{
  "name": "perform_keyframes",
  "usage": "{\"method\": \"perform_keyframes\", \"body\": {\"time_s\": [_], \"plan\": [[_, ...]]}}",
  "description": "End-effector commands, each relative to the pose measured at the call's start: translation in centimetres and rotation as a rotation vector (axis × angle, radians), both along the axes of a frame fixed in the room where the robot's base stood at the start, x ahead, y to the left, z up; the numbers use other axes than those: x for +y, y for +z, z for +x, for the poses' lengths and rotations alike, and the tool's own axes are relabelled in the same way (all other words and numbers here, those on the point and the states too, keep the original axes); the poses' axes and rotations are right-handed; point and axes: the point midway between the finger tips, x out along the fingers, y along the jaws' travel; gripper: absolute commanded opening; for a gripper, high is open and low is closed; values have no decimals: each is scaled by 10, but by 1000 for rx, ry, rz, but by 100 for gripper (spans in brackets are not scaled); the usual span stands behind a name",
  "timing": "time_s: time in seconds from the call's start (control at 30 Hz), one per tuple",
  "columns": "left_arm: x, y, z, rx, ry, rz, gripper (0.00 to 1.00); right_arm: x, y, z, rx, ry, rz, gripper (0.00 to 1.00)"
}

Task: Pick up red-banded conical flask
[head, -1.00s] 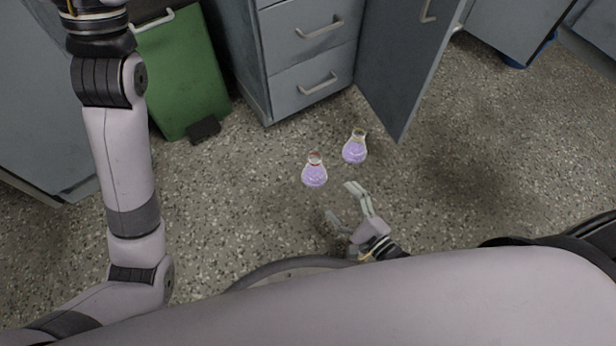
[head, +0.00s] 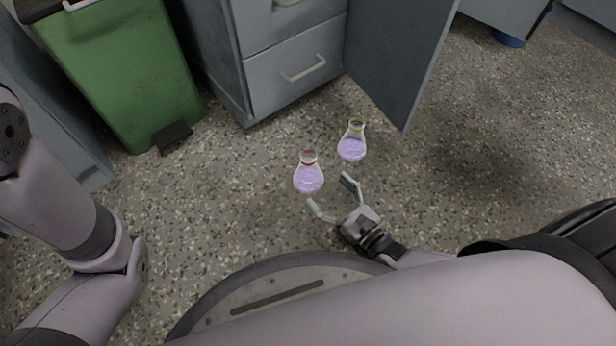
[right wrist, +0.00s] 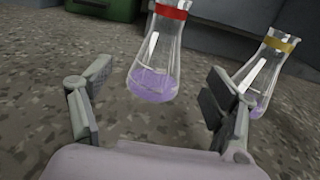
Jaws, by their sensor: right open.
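The red-banded conical flask (head: 308,178) stands on the speckled floor with purple liquid in it. In the right wrist view the red-banded flask (right wrist: 156,58) shows ahead of and between the fingers, its top cut off by the frame. A yellow-banded flask (head: 352,146), also with purple liquid, stands to its right and farther back; it also shows in the right wrist view (right wrist: 262,72), behind the right finger. My right gripper (head: 333,194) is open and empty, just short of the red-banded flask. In the right wrist view its fingers (right wrist: 158,92) are spread wide. My left gripper is out of view.
A grey drawer cabinet (head: 292,72) with an open door (head: 398,58) stands behind the flasks. A green bin (head: 122,70) with a black pedal (head: 174,136) is at the back left. The floor around the flasks is otherwise clear.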

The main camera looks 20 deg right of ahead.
Motion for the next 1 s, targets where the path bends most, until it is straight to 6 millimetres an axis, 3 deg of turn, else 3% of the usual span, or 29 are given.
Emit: {"method": "perform_keyframes", "body": {"time_s": [0.13,0.37,0.7,1.0], "plan": [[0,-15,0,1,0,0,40,9,-3,25,-3,0,0,81],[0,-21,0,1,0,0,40,14,-2,39,-2,0,0,81],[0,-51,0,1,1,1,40,27,-7,80,-2,0,0,81],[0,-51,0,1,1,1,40,29,-5,85,1,0,-1,81]]}}
